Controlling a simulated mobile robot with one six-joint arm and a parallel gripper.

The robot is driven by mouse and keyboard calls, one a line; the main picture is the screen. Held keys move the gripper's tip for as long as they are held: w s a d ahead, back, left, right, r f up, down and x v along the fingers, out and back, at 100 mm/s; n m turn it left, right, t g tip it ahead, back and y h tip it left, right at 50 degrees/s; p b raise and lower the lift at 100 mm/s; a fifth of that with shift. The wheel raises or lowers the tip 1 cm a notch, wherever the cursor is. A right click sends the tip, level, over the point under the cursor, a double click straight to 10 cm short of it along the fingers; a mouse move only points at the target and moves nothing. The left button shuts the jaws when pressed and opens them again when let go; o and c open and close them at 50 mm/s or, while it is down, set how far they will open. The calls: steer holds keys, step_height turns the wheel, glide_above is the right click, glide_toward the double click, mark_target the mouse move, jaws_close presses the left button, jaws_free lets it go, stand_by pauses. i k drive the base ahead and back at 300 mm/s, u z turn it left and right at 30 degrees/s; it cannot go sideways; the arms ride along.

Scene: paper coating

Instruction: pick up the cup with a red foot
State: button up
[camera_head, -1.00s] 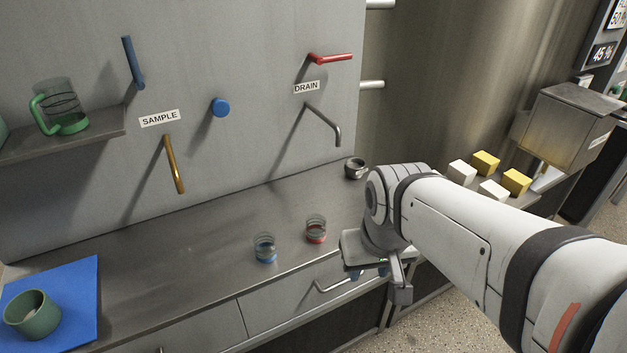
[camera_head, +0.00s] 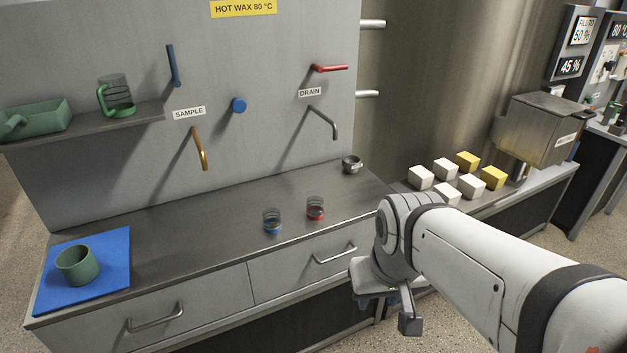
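The cup with a red foot (camera_head: 316,209) is a small clear cup standing upright on the metal counter (camera_head: 220,205). A similar clear cup with a blue foot (camera_head: 272,223) stands just left of it, with a small gap between them. My gripper (camera_head: 392,315) hangs in front of the counter's right end, to the right of and nearer than the red-footed cup. It is clear of both cups. Its fingers are partly hidden by my wrist, so I cannot tell how far they are open.
A small metal cup (camera_head: 351,164) stands at the counter's back right. A green mug (camera_head: 77,265) sits on a blue mat (camera_head: 112,290) at the left. White and yellow blocks (camera_head: 467,161) lie on the right bench. Drain (camera_head: 325,122) and sample (camera_head: 199,148) spouts overhang the counter.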

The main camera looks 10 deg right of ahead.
mark_target(315, 204)
steer(key=u, duration=0.15)
steer(key=i, duration=0.9)
steer(key=z, duration=0.05)
